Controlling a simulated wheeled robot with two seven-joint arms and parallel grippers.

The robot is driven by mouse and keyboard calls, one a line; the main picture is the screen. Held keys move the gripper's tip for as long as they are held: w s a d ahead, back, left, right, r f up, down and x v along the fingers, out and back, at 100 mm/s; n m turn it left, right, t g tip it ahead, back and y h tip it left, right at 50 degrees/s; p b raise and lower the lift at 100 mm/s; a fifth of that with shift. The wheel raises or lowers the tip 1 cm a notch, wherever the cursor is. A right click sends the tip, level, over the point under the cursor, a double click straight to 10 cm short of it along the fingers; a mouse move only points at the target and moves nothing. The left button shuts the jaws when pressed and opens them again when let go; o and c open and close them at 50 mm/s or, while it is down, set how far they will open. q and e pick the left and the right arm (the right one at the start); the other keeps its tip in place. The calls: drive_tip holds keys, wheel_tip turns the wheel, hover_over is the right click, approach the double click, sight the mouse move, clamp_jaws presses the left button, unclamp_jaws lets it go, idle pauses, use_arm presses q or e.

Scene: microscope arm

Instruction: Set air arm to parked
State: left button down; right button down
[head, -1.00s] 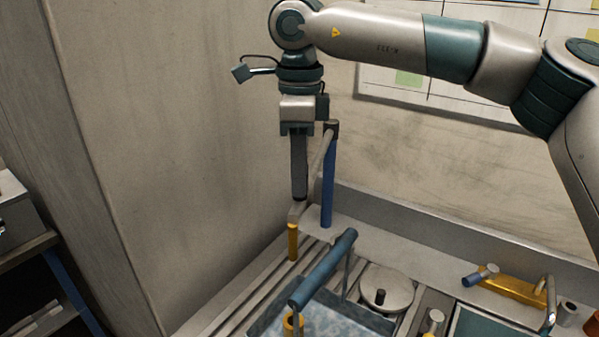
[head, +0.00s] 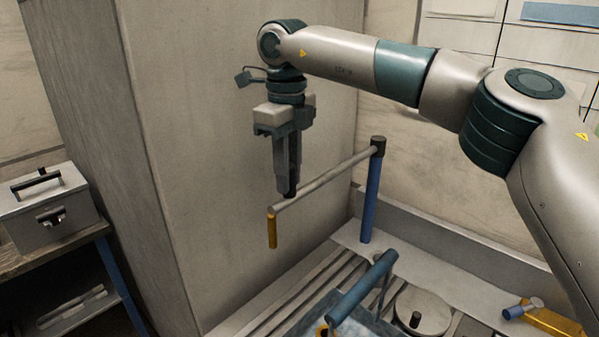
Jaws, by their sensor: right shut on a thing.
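The air arm is a grey horizontal bar (head: 332,179) on top of a blue upright post (head: 371,195), with a yellow grip (head: 272,230) hanging from its free end. The bar reaches from the post toward the left and front, out past the slatted bench. My right gripper (head: 288,194) points down and is shut on the bar's free end, just above the yellow grip. My left gripper is not in view.
A tall beige panel (head: 230,150) stands behind the gripper. A blue bar (head: 362,290) and a round grey plate (head: 423,312) are on the bench below. A grey case (head: 45,212) sits on a shelf at left. A yellow part (head: 550,322) lies at right.

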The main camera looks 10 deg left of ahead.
drive_tip(key=shift+w+a+r, duration=0.1)
drive_tip(key=shift+r, duration=0.1)
drive_tip(key=c, duration=1.5)
unclamp_jaws()
drive_tip(key=shift+c, duration=0.2)
drive_tip(key=shift+w+a+f, duration=0.15)
drive_tip(key=shift+a+f, duration=0.05)
drive_tip(key=shift+a, duration=0.05)
drive_tip(key=shift+d+r, duration=0.15)
drive_tip(key=shift+r+b, duration=0.35)
drive_tip(key=shift+r, duration=0.2)
wheel_tip(320, 180, up, 7)
drive_tip(key=shift+b, duration=0.7)
wheel_tip(320, 180, up, 9)
drive_tip(key=p, duration=0.2)
